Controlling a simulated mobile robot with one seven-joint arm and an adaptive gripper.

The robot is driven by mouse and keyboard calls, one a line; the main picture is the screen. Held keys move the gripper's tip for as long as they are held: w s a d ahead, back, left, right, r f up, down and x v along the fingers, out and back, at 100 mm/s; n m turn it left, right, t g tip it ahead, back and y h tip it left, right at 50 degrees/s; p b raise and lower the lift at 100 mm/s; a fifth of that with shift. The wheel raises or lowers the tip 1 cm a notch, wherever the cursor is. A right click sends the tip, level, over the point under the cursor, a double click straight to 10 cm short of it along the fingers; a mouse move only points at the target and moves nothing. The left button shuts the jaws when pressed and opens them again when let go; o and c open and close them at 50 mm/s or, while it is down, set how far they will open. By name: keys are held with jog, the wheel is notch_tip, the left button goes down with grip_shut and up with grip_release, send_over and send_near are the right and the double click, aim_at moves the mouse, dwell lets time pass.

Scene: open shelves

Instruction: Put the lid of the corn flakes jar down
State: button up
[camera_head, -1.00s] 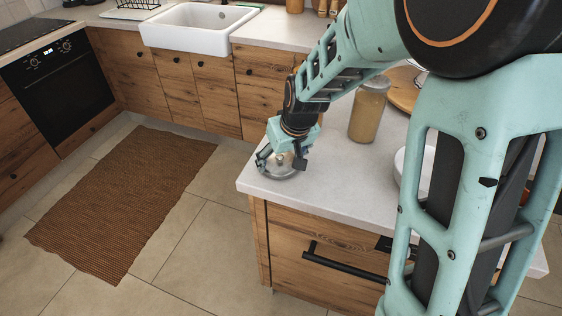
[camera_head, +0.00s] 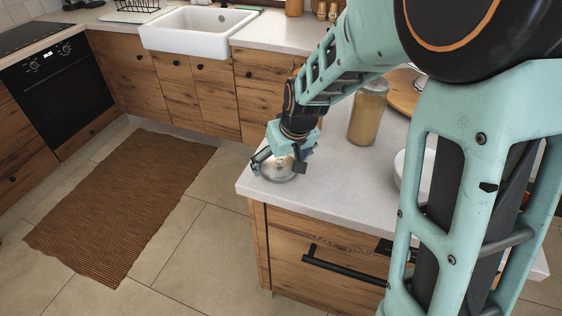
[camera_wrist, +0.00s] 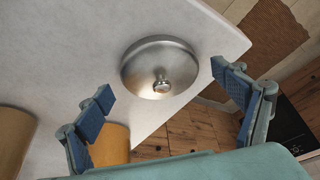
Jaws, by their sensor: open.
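The lid (camera_head: 278,169) is a round silver metal disc with a small knob. It lies knob up on the light countertop (camera_head: 340,185), near the corner. In the wrist view the lid (camera_wrist: 160,68) sits ahead of and between the two fingers, apart from both. My gripper (camera_head: 280,162) is open just above the lid; in the wrist view its blue-padded fingers (camera_wrist: 170,98) are spread wide and hold nothing. A tall glass jar (camera_head: 366,112) with tan contents stands on the counter to the right of my gripper; I cannot read any label on it.
A white bowl (camera_head: 399,168) is partly hidden behind my arm. A round wooden board (camera_head: 403,92) lies farther back. The counter's corner drops to the floor at left, where a brown rug (camera_head: 125,200) lies. Bare counter lies between the lid and the bowl.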

jog(key=v, duration=1.1)
jog(key=shift+s+d+r, duration=0.15)
jog(key=shift+s+r, duration=0.05)
jog(key=shift+r, duration=0.15)
